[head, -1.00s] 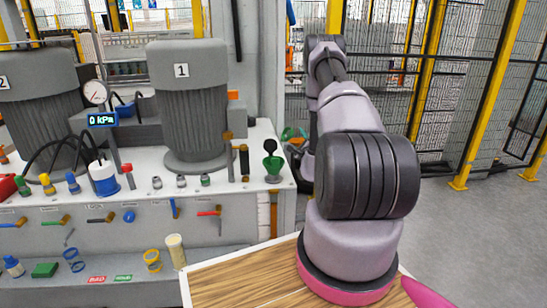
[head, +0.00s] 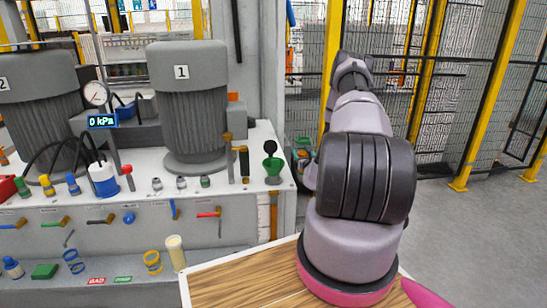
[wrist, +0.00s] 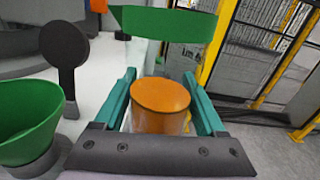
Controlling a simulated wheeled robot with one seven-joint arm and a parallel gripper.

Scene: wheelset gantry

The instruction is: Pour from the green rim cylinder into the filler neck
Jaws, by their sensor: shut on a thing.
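The green rim cylinder shows in the wrist view as a green rim (wrist: 165,22) above a clear body with orange contents (wrist: 160,95). My gripper (wrist: 159,74) has its teal fingers on either side of the body and is shut on it. The filler neck, a green funnel (wrist: 25,115), is to the left of the held cylinder, apart from it. In the head view the funnel (head: 272,165) stands at the right end of the white bench top. There my arm hides most of the gripper and cylinder. I see no orange stream.
A black round cap (wrist: 65,45) stands upright behind the funnel. Motor 1 (head: 190,110), a gauge (head: 96,93) and several valves are to the left. A wooden top (head: 235,285) lies in front. Yellow-posted fencing (head: 490,95) is on the right.

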